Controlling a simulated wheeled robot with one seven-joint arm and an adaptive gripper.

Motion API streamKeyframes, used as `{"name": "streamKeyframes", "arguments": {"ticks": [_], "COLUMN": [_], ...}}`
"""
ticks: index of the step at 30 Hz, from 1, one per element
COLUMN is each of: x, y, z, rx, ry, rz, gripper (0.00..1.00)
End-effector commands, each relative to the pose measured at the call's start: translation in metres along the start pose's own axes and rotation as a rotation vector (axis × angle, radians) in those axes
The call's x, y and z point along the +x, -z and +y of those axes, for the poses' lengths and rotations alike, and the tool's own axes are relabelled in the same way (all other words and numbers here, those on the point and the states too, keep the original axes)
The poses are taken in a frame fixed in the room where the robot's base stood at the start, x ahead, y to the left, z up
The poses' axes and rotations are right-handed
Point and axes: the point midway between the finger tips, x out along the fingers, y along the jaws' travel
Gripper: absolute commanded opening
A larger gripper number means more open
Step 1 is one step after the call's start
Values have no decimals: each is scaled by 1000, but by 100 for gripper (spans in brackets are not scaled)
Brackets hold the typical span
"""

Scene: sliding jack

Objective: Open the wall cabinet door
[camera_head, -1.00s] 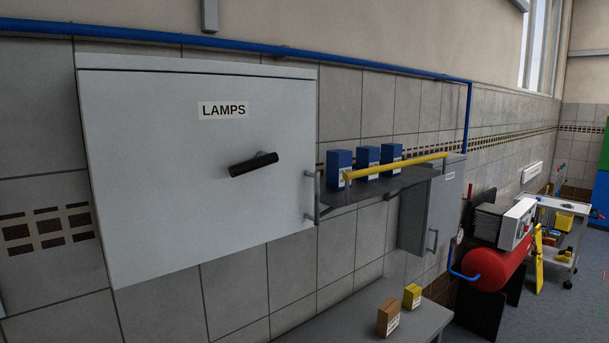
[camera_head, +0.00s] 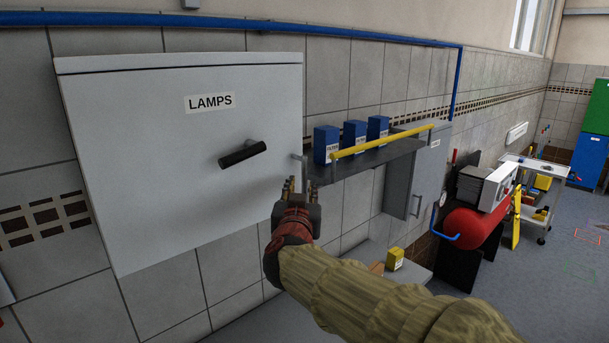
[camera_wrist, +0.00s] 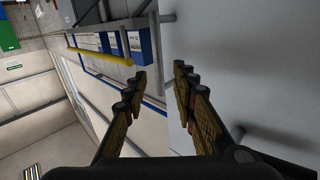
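The wall cabinet, labelled LAMPS, has a flat grey door (camera_head: 150,180) that looks shut. A black lever handle (camera_head: 243,153) slants across its middle right. My gripper (camera_head: 289,186) is raised before that edge. In the wrist view its fingers (camera_wrist: 160,78) are apart with nothing between them. The door face (camera_wrist: 235,65) fills the right there.
A shelf (camera_head: 365,157) with blue boxes (camera_head: 354,136) and a yellow rail (camera_head: 382,142) juts out right of the cabinet. A smaller grey cabinet (camera_head: 428,170) hangs farther right. Below are a bench with a yellow box (camera_head: 395,259) and a red compressor tank (camera_head: 473,229).

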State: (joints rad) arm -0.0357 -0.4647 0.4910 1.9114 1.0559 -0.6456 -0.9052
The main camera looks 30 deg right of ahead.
Motion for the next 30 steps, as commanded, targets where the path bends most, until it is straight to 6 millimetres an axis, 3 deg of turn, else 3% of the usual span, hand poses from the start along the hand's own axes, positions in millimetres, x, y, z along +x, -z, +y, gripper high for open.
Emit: {"name": "streamKeyframes", "arguments": {"ticks": [5, 18, 30], "x": [8, 68, 78], "y": [3, 3, 4], "z": [3, 3, 3], "rx": [-46, -44, -43], "ry": [-13, -9, -8], "rz": [10, 9, 10], "gripper": [28, 28, 28]}}
